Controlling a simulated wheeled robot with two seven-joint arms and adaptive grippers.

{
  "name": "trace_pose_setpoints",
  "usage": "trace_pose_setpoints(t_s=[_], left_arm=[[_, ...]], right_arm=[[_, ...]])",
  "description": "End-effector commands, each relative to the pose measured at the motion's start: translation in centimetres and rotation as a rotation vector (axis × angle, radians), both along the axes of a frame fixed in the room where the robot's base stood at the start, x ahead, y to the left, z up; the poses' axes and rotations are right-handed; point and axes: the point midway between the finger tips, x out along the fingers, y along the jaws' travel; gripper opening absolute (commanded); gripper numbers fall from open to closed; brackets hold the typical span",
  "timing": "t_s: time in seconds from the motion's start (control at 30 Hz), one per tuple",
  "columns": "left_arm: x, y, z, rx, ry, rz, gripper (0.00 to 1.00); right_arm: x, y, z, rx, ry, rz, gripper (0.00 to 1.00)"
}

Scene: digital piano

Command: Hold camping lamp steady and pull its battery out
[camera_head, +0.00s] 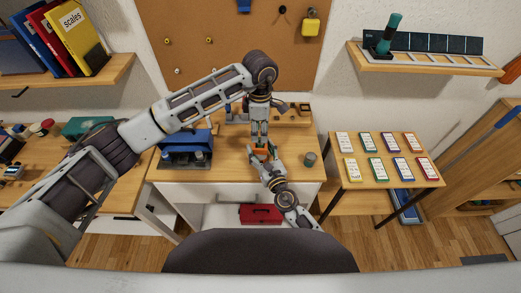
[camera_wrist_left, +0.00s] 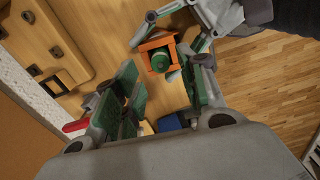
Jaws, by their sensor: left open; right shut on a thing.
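The camping lamp (camera_head: 262,153) is small and orange with a green part, over the middle of the wooden desk. In the left wrist view the lamp (camera_wrist_left: 158,46) shows an orange frame around a round green part. I cannot tell which part is the battery. My right gripper (camera_head: 264,160) is shut on the lamp from the front; it also shows at the top of the left wrist view (camera_wrist_left: 186,44). My left gripper (camera_head: 259,140) points down just above and behind the lamp. Its green-padded fingers (camera_wrist_left: 164,82) are spread, with nothing held between them.
A blue case (camera_head: 186,148) stands left on the desk (camera_head: 225,167). A wooden rack (camera_head: 290,116) is at the back. A side table (camera_head: 350,190) with several cards is at the right. A red toolbox (camera_head: 261,213) sits below the desk.

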Motion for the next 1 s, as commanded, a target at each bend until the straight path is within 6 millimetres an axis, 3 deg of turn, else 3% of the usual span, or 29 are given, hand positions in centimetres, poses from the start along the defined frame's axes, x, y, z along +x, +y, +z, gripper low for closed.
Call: trace_pose_setpoints(t_s=[0.4,1.0], left_arm=[[0.0,0.0,-3.4,0.001,0.001,-0.001,0.41],[0.0,0.0,-4.0,0.001,-0.001,-0.001,0.41]], right_arm=[[0.0,0.0,0.0,0.0,0.0,0.0,0.3],[0.0,0.0,0.0,0.0,0.0,0.0,0.3]])
